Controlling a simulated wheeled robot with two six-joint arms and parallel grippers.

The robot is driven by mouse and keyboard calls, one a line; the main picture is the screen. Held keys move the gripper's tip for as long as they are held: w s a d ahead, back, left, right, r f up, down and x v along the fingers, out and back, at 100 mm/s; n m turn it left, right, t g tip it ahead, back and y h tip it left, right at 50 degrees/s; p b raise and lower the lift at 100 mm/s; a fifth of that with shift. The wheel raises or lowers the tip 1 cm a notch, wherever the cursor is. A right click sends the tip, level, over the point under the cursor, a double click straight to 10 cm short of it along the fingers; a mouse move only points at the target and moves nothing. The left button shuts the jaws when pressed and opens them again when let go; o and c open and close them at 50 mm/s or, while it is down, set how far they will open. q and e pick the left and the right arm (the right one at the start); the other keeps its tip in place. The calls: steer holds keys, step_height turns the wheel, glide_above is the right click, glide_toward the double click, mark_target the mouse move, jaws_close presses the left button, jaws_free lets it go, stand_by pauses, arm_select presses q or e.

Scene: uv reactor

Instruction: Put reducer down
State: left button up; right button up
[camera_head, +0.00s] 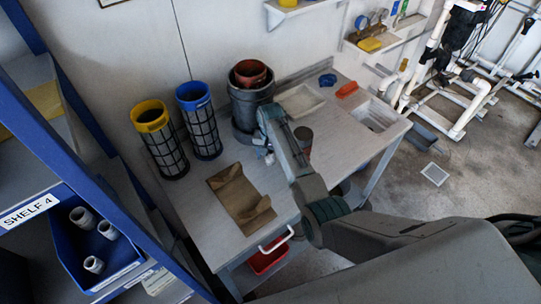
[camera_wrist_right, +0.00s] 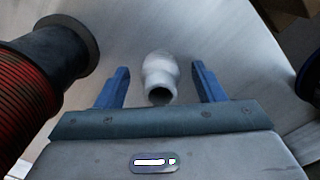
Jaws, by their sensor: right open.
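The white reducer (camera_wrist_right: 160,76) shows in the right wrist view, with its dark open end facing my gripper. It appears to rest on the grey worktable (camera_head: 222,226). My right gripper (camera_wrist_right: 161,88) is open, with one blue finger on each side of the reducer and a visible gap on both sides. In the head view the right gripper (camera_head: 266,148) is over the table in front of the dark grey pot, mostly hidden by my arm, and the reducer is hardly visible there. My left gripper is not in view.
A dark grey pot (camera_head: 246,108) with a brown-red pot inside stands close by. Yellow-rimmed (camera_head: 163,150) and blue-rimmed (camera_head: 205,135) black mesh baskets stand left. A brown folded holder (camera_head: 240,200) lies in front. A blue bin (camera_head: 65,245) on the shelf holds similar white pieces.

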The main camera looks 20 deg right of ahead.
steer(key=c, duration=1.1)
steer(key=shift+o, duration=0.2)
